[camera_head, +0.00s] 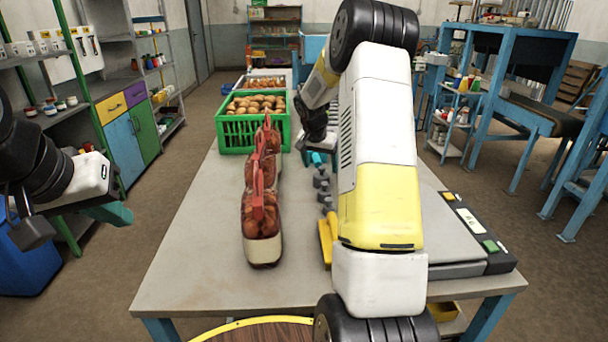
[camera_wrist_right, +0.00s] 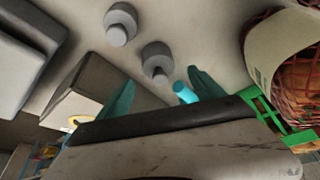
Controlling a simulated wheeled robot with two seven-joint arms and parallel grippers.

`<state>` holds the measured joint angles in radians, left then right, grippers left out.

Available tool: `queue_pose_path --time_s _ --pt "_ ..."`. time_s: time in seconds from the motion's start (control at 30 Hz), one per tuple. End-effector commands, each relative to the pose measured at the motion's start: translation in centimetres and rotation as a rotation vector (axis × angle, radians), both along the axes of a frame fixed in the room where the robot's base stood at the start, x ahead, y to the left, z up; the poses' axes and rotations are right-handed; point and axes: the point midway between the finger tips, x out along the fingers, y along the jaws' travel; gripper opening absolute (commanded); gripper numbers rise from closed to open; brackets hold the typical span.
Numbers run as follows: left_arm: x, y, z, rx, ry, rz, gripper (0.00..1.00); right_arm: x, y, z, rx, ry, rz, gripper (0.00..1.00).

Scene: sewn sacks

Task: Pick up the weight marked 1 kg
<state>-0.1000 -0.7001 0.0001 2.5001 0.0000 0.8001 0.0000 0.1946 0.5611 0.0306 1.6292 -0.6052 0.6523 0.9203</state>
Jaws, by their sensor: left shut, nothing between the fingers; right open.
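Several dark grey knobbed weights stand in a row on the table; one is this weight (camera_head: 321,181), just in front of my right gripper (camera_head: 311,155). In the right wrist view, two grey weights (camera_wrist_right: 121,18) (camera_wrist_right: 157,60) lie beyond the fingertips of my right gripper (camera_wrist_right: 163,90). The gripper is open, with its teal fingers apart. No mark is readable on any weight, so I cannot tell which is 1 kg. My left gripper (camera_head: 112,212) is shut and empty, off the table's left side. My right arm hides part of the table.
Red net sacks (camera_head: 262,215) stand in a row left of the weights. Behind them is a green crate (camera_head: 251,132) of round produce. A small cyan cylinder (camera_wrist_right: 184,92) is near one right finger. A yellow object (camera_head: 326,243) and a scale (camera_head: 468,222) flank my right arm.

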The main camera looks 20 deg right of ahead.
Motion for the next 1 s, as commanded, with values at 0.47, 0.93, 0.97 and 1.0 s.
queue_pose_path --time_s 0.47,0.93,0.97,1.0 --pt "0.0 0.0 0.0 0.000 0.000 0.000 0.00 1.1 -1.0 -5.3 0.001 0.001 0.002 0.77" --pt "0.0 0.0 0.0 0.000 0.000 0.000 0.00 1.1 -1.0 -5.2 0.000 0.000 0.002 0.24" --pt "0.0 0.0 0.0 0.000 0.000 0.000 0.00 1.1 -1.0 -5.2 0.000 0.000 0.002 0.18" --pt "0.0 0.0 0.0 0.000 0.000 0.000 0.00 1.2 -1.0 -5.2 0.000 0.000 0.002 0.10"
